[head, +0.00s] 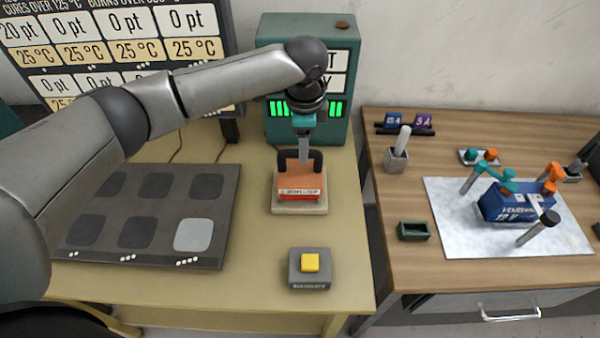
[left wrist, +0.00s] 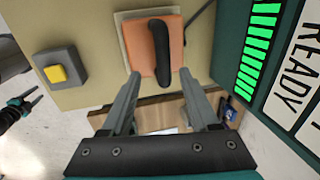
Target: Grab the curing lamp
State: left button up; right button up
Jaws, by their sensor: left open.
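The curing lamp (head: 298,193) is an orange block with a black loop handle. It sits on a pale square pad (head: 299,209) on the left table. My left gripper (head: 303,160) is above it, pointing down at the handle. In the left wrist view the fingers of my left gripper (left wrist: 160,105) are apart, with the black handle (left wrist: 160,50) of the lamp (left wrist: 142,40) ahead of the gap between them. Nothing is held.
A green machine (head: 342,113) with lit green bars stands behind the lamp. A grey box with a yellow button (head: 310,263) is in front. A dark panel with square pads (head: 133,250) lies left. The right table (head: 465,275) holds a blue battery box (head: 516,205) and tools.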

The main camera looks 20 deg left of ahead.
pick_arm(q)
send_over(300, 169)
jog(key=shift+d+f, duration=0.2)
jog(key=shift+f, duration=1.35)
jog(key=shift+d+f, duration=0.2)
jog(key=shift+f, duration=1.3)
jog(key=shift+c, duration=0.3)
grip_shut()
jog(key=shift+w+r, duration=0.1)
jog(key=shift+r, duration=0.05)
